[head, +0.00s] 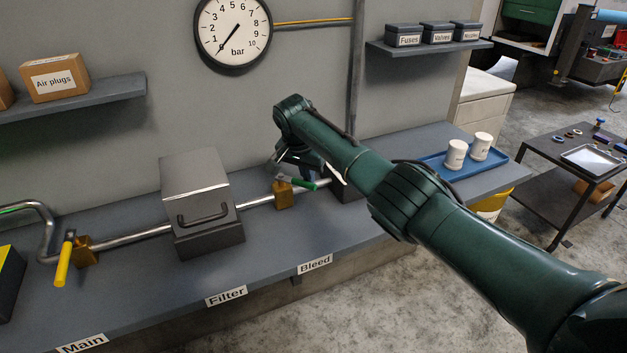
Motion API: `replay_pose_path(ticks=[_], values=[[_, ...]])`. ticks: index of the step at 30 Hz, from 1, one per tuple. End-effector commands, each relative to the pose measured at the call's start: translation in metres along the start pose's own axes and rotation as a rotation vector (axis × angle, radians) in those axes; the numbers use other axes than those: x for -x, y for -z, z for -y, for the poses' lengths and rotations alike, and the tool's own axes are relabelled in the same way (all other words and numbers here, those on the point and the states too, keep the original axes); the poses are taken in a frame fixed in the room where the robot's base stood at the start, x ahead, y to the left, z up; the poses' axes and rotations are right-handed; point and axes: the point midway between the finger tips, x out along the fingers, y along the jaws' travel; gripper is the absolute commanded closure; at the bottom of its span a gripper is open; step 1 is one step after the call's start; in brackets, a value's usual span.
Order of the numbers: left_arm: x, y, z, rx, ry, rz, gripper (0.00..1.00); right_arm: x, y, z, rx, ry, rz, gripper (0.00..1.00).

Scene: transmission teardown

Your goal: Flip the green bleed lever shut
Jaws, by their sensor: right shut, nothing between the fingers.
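The green bleed lever (301,183) is on a brass valve block (283,195) on the pipe, above the "Bleed" label (315,264). The lever points to the right, roughly along the pipe. My right gripper (310,172) is shut and empty, just above and beside the lever. Its fingertips are partly hidden by my own arm, and I cannot tell whether they touch the lever. My left gripper is not in view.
A grey filter box (195,190) with a handle stands left of the bleed valve. A yellow main lever (64,262) hangs further left. A gauge (233,32) is on the wall. A blue tray (440,162) with two white cups (455,154) is at right.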

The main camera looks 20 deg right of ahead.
Motion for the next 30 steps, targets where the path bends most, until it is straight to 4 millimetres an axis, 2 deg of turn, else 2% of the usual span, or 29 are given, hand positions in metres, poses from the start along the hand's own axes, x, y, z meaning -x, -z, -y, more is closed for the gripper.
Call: replay_pose_path(ticks=[9, 30], values=[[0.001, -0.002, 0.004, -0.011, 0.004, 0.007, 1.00, 0.003, -0.011, 0.001, -0.246, -0.079, 0.003, 1.00], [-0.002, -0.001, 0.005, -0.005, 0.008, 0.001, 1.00, 0.007, -0.018, 0.001, -0.415, -0.133, 0.000, 1.00]])
